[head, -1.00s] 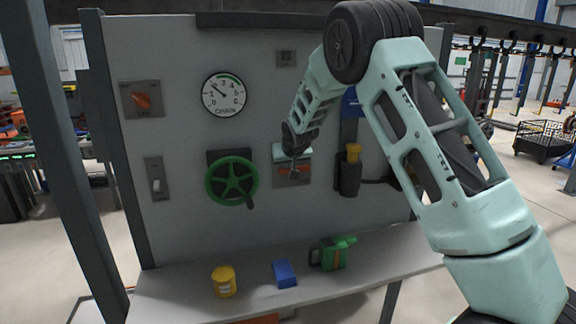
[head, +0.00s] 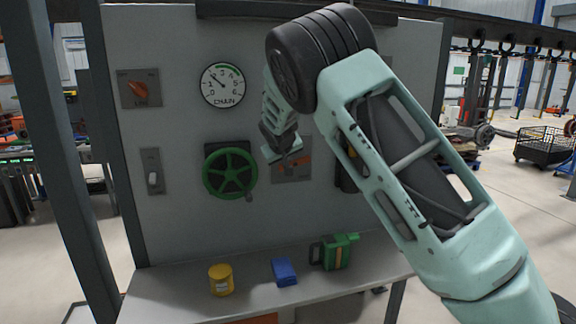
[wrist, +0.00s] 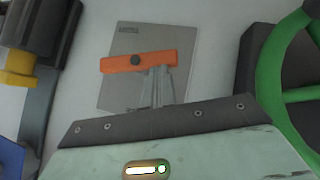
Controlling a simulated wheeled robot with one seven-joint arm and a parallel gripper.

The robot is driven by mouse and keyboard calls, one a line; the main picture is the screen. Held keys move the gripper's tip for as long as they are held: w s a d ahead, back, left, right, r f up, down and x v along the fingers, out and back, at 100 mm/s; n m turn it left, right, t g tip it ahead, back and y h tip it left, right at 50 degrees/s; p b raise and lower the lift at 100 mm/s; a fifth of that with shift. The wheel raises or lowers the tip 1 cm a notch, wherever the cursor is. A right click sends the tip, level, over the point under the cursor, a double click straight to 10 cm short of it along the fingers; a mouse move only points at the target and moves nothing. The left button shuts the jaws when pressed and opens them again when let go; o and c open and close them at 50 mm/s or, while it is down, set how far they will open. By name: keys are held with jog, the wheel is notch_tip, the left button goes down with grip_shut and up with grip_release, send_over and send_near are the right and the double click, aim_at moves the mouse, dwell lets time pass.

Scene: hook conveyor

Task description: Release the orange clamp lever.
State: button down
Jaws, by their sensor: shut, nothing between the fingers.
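The orange clamp lever (wrist: 138,61) is a bar on a dark pivot, mounted on a grey wall plate (wrist: 128,35). In the wrist view it lies nearly level, slightly tilted. In the head view the lever (head: 299,163) is small and partly hidden behind my gripper. My gripper (head: 287,163) is shut and empty, in front of the plate. In the wrist view its fingers (wrist: 158,84) overlap the lower edge of the lever, to the right of the pivot. I cannot tell whether they touch it.
A green handwheel (head: 230,172) is just left of the plate. A chain gauge (head: 222,86), an orange knob (head: 138,90) and a switch (head: 152,175) are on the panel.

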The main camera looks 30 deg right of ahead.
aim_at(281, 170)
jog(key=f+b, duration=0.1)
jog(key=b, duration=0.2)
jog(key=a+f+h+b, duration=0.1)
jog(key=f+b, duration=0.1)
jog(key=b, duration=0.2)
jog(key=shift+w+f+n, duration=0.1)
jog(key=shift+f+n, duration=0.2)
jog(key=shift+n, duration=0.1)
jog(key=f+n+h+b, duration=0.1)
jog(key=h+b, duration=0.1)
jog(key=b, duration=0.1)
jog(key=d+f+n+h+b, duration=0.1)
jog(key=h+b, duration=0.1)
jog(key=b, duration=0.2)
jog(key=shift+d+f+b, duration=0.1)
jog(key=shift+f+b, duration=0.05)
jog(key=shift+b, duration=0.25)
jog(key=b+v, duration=0.2)
jog(key=v, duration=1.5)
jog(key=shift+a+r, duration=0.2)
jog(key=shift+r, duration=0.1)
jog(key=shift+g, duration=0.3)
